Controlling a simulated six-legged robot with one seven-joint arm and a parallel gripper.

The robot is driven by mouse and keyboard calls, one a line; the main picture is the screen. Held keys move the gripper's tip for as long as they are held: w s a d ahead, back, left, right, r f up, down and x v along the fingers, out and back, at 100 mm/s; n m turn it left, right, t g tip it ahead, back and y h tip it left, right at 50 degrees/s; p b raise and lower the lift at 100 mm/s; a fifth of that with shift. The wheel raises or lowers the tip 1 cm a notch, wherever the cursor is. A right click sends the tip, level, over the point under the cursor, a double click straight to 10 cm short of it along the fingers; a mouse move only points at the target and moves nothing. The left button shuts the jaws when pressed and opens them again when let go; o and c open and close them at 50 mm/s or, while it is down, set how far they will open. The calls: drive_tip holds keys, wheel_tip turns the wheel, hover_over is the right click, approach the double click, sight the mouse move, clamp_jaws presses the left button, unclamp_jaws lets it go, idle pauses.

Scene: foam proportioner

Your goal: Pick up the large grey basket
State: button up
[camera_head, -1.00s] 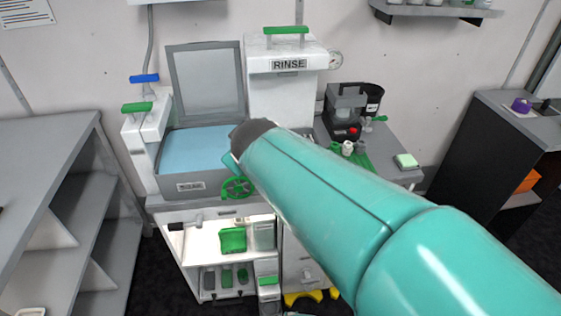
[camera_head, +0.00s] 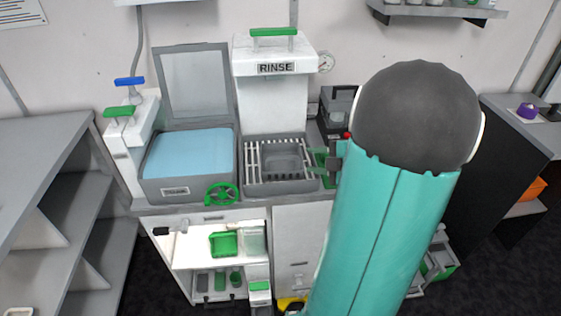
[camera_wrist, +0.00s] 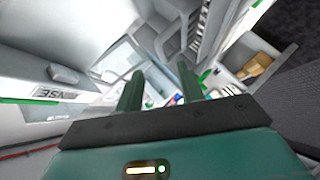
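A grey square basket-like insert (camera_head: 283,160) sits in the slatted grey rinse basin (camera_head: 252,165) under the RINSE sign. I cannot tell whether it is the large grey basket. A grey open-framed container with green parts (camera_head: 440,262) shows at the lower right, partly hidden by my arm. My gripper (camera_head: 318,167) is just right of the rinse basin, partly hidden by my arm. In the wrist view my gripper (camera_wrist: 160,88) has its two green fingers apart, with nothing held between them.
A basin of blue liquid (camera_head: 190,152) with a raised lid (camera_head: 198,82) stands left of the rinse basin. A green wheel (camera_head: 222,193) projects at the front. A dark machine (camera_head: 338,105) is behind my arm. Grey shelves (camera_head: 45,165) stand left, a dark cabinet (camera_head: 490,180) right.

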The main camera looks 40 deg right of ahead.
sight(291, 158)
drive_tip(key=x, duration=1.1)
drive_tip(key=shift+w+f, duration=0.2)
drive_tip(key=shift+f, duration=0.05)
drive_tip(key=shift+c, duration=0.2)
clamp_jaws()
